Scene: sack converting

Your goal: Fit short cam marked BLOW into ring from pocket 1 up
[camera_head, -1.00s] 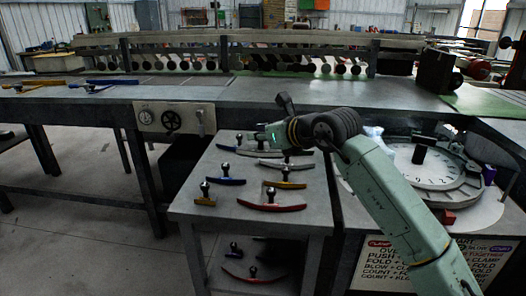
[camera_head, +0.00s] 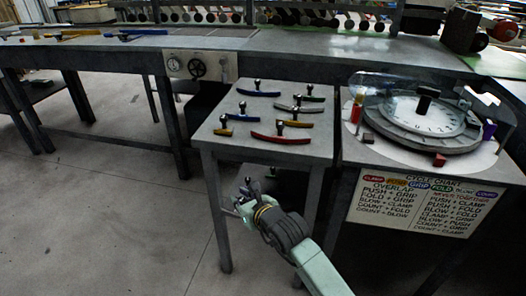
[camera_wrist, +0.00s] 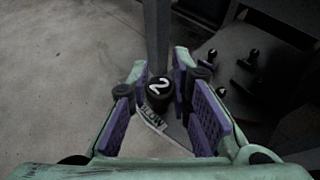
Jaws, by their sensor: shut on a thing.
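My gripper (camera_head: 246,190) is low in front of the small table, near its lower shelf. In the wrist view its purple-padded jaws (camera_wrist: 160,92) are shut on the black knob (camera_wrist: 158,88) of a cam, marked with a white 2. Under the knob, a pale grey strip (camera_wrist: 152,118) reads BLOW; the jaws hide part of it, so its full length cannot be told. The ring (camera_head: 425,122) is a grey round with a white numbered dial, on the right-hand table. A black block stands on the dial. The pocket numbers are too small to read.
The small table (camera_head: 230,150) carries several coloured cams with black knobs, among them a red one (camera_head: 280,138) and a blue one (camera_head: 259,93). More knobs show on the lower shelf in the wrist view. A clear guard (camera_head: 372,82) stands behind the ring. The floor at left is clear.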

